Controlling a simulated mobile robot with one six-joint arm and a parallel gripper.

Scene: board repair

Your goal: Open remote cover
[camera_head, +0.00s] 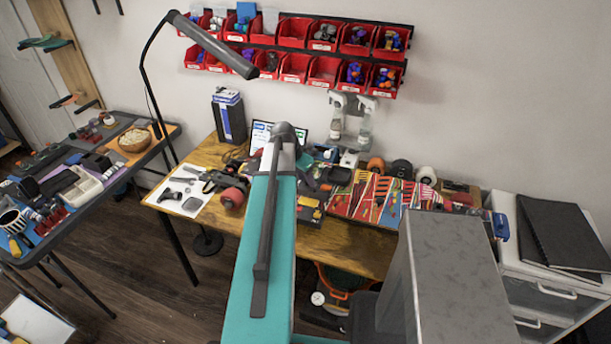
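I cannot pick out a remote or its cover for certain among the many small items on the wooden workbench (345,240). My teal arm reaches up through the middle of the view and hides part of the bench. Dark parts just right of the arm's far end may belong to my wrist or gripper. I cannot make out the fingertips or anything held.
A skateboard deck with a colourful pattern (378,198) lies on the bench, with wheels behind it. A white sheet with tools (183,190) lies at the bench's left. A cluttered side table (95,205) stands left; a white drawer unit (540,290) stands right. A lamp (210,45) overhangs.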

